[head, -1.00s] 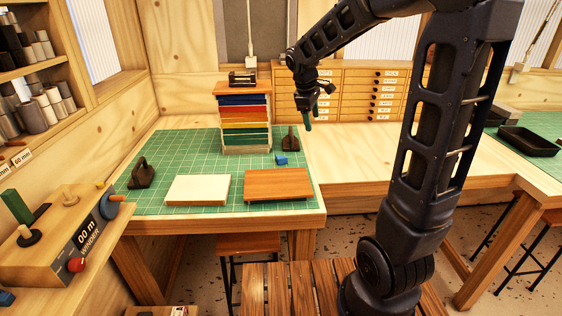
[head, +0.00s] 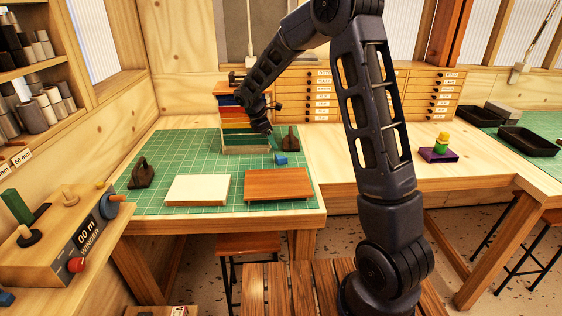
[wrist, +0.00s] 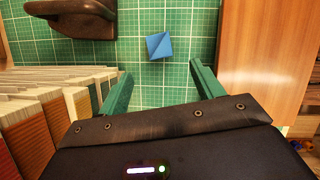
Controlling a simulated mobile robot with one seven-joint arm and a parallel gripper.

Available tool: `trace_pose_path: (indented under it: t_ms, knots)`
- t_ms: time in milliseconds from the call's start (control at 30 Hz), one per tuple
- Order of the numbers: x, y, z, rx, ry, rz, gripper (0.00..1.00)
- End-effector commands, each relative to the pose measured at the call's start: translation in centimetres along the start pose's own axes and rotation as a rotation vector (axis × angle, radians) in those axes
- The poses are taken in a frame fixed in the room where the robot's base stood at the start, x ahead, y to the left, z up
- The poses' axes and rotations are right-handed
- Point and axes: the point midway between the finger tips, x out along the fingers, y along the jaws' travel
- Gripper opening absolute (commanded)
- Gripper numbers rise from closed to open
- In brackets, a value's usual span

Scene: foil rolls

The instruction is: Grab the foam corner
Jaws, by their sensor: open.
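The foam corner is a small blue block (head: 281,159) on the green cutting mat (head: 150,205), in front of the stack of coloured sheets. In the wrist view the blue foam corner (wrist: 159,46) lies ahead of and between the lines of my two green fingers, with a lighter and a darker face showing. My gripper (wrist: 161,72) is open with nothing between its fingers. In the head view my gripper (head: 271,139) is beside the stack, just behind and above the foam corner, partly hidden by my own arm.
The sheet stack (head: 232,125) stands close to my gripper. A dark brown handled block (head: 291,139) is near the foam corner. A brown board (head: 278,184) and a cream board (head: 197,189) lie in front. The mat between them is bare.

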Motion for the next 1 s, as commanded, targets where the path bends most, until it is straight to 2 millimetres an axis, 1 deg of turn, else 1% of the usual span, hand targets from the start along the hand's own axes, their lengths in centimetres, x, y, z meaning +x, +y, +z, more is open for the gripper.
trace_pose_path:
  t_ms: [33, 200, 300, 533, 833, 900, 1000]
  knots:
    - [0.8, -0.1, 0.1, 0.001, -0.001, -0.003, 0.66]
    - [3.2, -0.1, 0.0, 0.002, 0.000, -0.003, 0.66]
    - [4.0, -0.1, 0.1, 0.002, 0.000, -0.002, 0.66]
    - [5.0, 0.0, 0.1, 0.003, 0.000, -0.001, 0.66]
    - [8.9, 0.1, 0.0, 0.002, 0.000, -0.003, 0.66]
    - [9.4, 0.1, 0.0, 0.003, 0.000, -0.002, 0.66]
    - [9.6, 0.1, 0.0, 0.003, 0.001, -0.001, 0.66]
